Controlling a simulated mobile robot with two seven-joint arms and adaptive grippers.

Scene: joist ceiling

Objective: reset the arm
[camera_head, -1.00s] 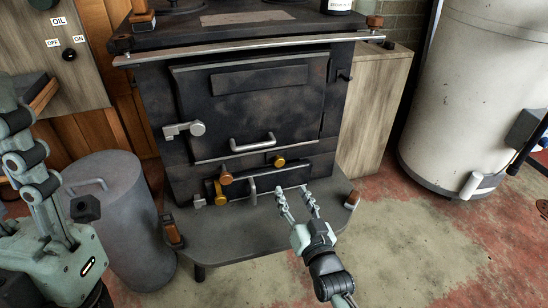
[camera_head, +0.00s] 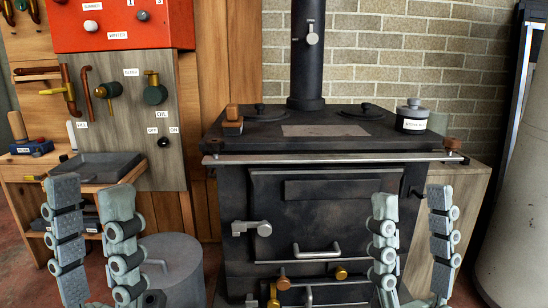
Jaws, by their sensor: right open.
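My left gripper (camera_head: 90,193) stands upright at the lower left, its two fingers apart with nothing between them. It is in front of the wooden control panel and a grey lidded bin. My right gripper (camera_head: 412,200) stands upright at the lower right, in front of the black stove (camera_head: 350,222). Its fingers are spread and empty. Both grippers point up; the arms below them are cut off by the picture's bottom edge.
The stove door is shut, with a metal rail (camera_head: 340,157) along the top edge. The grey bin (camera_head: 180,270) is beside the stove. A wooden panel with valves (camera_head: 154,94) and a red box (camera_head: 120,25) are at left. A white tank (camera_head: 520,210) is at right.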

